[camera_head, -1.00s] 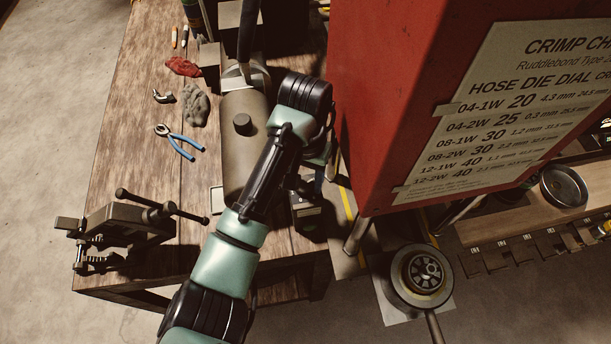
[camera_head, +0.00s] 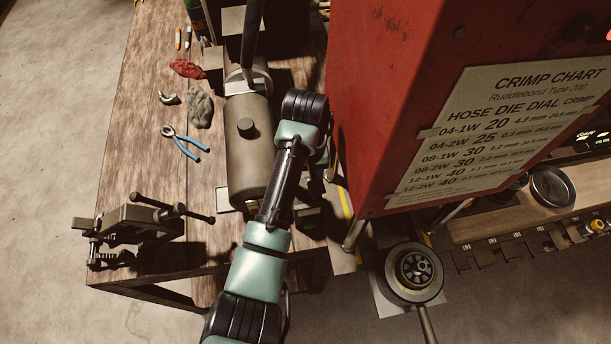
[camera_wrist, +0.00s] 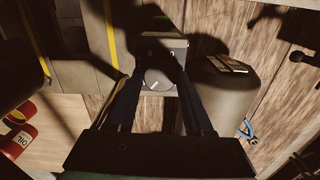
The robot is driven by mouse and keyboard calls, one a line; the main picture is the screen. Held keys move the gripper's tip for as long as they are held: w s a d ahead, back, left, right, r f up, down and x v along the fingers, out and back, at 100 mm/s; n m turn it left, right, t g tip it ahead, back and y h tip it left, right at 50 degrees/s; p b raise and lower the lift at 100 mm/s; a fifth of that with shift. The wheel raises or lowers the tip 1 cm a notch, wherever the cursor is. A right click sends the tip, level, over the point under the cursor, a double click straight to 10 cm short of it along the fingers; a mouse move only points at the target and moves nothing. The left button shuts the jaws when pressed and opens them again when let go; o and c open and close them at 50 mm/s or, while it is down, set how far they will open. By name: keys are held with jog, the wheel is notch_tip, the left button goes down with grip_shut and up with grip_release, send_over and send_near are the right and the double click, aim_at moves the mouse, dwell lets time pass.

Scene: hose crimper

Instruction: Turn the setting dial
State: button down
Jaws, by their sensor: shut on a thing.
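Shadow hides the exact contact. In the head view my arm reaches beside the red crimper (camera_head: 385,100), and my own wrist hides the gripper and dial. A crimp chart (camera_head: 515,130) on the crimper lists hose, die and dial values.
A grey cylinder (camera_head: 250,155) lies on the wooden bench (camera_head: 135,150), close left of my arm. A vise (camera_head: 140,235), blue-handled pliers (camera_head: 182,142) and rags lie further left. A round dial-like fitting (camera_head: 415,272) stands lower right. Floor is open at far left.

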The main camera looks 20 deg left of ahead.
jog(key=shift+r, duration=0.1)
dwell(0.4)
jog(key=shift+c, duration=1.5)
grip_release()
jog(key=shift+r, duration=0.1)
jog(key=shift+w+r, duration=0.1)
jog(key=shift+r, duration=0.2)
notch_tip(320, 180, up, 12)
jog(key=p, duration=0.5)
